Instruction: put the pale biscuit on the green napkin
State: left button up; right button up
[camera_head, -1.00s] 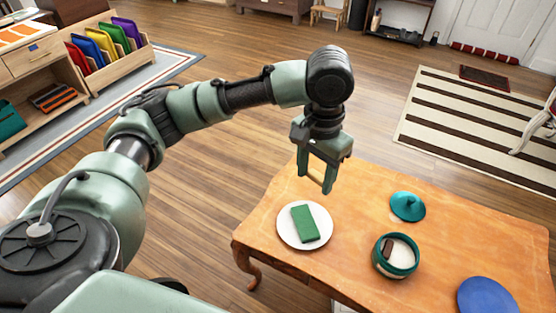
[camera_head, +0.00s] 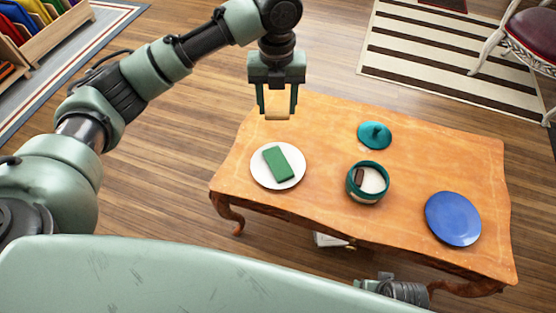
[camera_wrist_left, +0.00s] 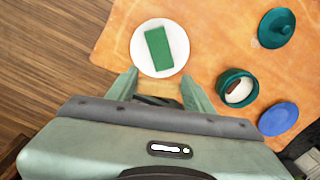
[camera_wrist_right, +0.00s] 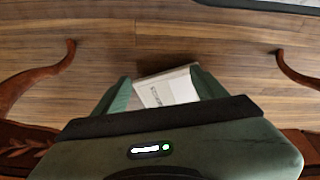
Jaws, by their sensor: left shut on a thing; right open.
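My left gripper (camera_head: 276,113) is shut on the pale biscuit (camera_head: 277,105), a small tan block held between its fingertips. In the head view it shows beyond the white plate (camera_head: 258,176), near the table's far left edge and apart from the napkin. The green napkin (camera_head: 278,163) is a folded rectangle lying on that plate. My right gripper (camera_wrist_right: 158,90) is open and empty, low over the floor in the right wrist view.
On the wooden table (camera_head: 320,155), a teal pot (camera_head: 366,196) holds a dark brown piece. A teal lid (camera_head: 375,136) and a blue plate (camera_head: 453,219) stand apart from it. A pale book or box (camera_wrist_right: 168,88) lies under the table between curved legs.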

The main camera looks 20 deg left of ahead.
pick_arm(q)
jog(key=m, duration=0.4)
jog(key=b, duration=0.2)
send_near(279, 159)
notch_tip(279, 159, down, 3)
jog(key=shift+r+b, duration=0.1)
jog(key=shift+b, duration=0.8)
jog(key=shift+f, duration=0.3)
jog(key=shift+f+b, duration=0.45)
jog(key=shift+f, duration=1.15)
pick_arm(e)
jog(key=w+v, duration=0.3)
jog(key=v, duration=1)
jog(key=shift+s+r+t, duration=0.4)
pick_arm(q)
jog(key=o, duration=1.3)
jog(key=shift+f, duration=0.1)
